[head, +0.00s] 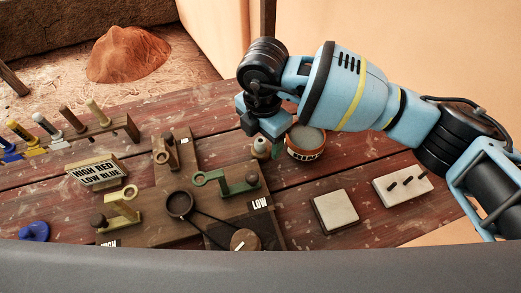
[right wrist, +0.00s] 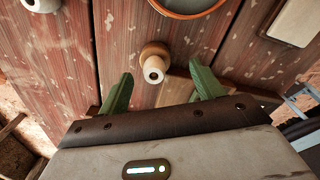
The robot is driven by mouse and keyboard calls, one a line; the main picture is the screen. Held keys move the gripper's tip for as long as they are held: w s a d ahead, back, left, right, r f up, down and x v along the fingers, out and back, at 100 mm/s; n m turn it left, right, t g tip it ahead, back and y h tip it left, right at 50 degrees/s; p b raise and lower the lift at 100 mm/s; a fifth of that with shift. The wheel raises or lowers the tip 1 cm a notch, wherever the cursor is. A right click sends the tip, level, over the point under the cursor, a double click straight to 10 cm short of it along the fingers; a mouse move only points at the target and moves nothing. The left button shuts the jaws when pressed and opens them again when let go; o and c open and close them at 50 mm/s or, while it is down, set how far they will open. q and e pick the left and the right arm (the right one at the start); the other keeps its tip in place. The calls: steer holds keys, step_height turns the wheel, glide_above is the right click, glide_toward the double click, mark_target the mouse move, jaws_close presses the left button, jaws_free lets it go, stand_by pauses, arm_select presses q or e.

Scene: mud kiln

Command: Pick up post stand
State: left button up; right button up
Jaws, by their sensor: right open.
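No label shows which thing is the post stand. A small upright turned piece (head: 261,147) with a pale, hollow-looking top stands on the red plank table beside a round pot. It also shows in the right wrist view (right wrist: 153,66), just ahead of and roughly between the fingertips. My left gripper is not in view.
The round orange-banded pot (head: 305,143) stands just right of my right gripper. A plain pale block (head: 335,211) lies nearer. Left are a lever board (head: 175,195), a "HIGH RED LOW BLUE" sign (head: 95,173) and a tool rack (head: 75,140). Bare planks separate the pot and pale blocks.

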mark_target(261, 148)
steer(key=f, duration=0.5)
steer(key=shift+w+a, duration=0.15)
steer(key=shift+w, duration=0.2)
steer(key=c, duration=0.9)
